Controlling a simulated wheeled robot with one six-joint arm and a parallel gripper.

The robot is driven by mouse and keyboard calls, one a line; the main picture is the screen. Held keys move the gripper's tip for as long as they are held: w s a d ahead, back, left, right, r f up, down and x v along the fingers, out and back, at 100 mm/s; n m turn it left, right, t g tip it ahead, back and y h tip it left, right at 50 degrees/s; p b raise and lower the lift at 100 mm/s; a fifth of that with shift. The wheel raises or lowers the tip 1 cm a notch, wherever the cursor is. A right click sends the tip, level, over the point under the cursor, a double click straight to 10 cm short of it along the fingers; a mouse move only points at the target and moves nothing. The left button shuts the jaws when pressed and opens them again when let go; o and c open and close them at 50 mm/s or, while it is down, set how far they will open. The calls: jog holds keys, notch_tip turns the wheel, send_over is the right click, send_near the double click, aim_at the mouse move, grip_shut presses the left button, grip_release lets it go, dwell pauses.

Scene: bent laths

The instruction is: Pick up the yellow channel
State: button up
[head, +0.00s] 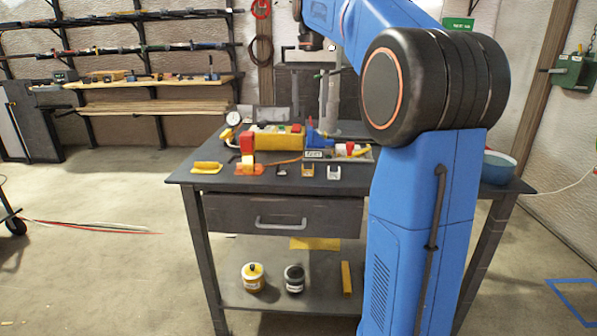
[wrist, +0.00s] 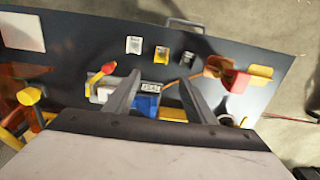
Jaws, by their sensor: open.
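The yellow channel (head: 307,170) is a small bent piece near the front edge of the dark workbench, the middle one of three similar pieces. The channel is apart from both fingers. In the head view the fingers cannot be made out clearly.
A pale piece (head: 333,173) and a darker one (head: 282,171) flank the channel. A yellow box (head: 278,141), a red and yellow block (head: 247,147) and the blue device (wrist: 146,103) stand behind. A blue bowl (head: 499,167) sits at the right. The front strip is mostly clear.

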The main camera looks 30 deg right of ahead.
send_over(308, 173)
jog(key=f, duration=1.1)
jog(key=shift+w+d+f, duration=0.2)
jog(key=shift+w+d, duration=0.05)
jog(key=shift+d, duration=0.05)
jog(key=shift+s+a+f, duration=0.1)
jog(key=shift+a+f, duration=0.05)
jog(key=shift+f, duration=1.25)
jog(key=shift+s+a+f, duration=0.1)
jog(key=shift+a+f, duration=0.05)
jog(key=shift+f, duration=1.2)
jog(key=c, duration=1.1)
jog(key=shift+r, duration=0.15)
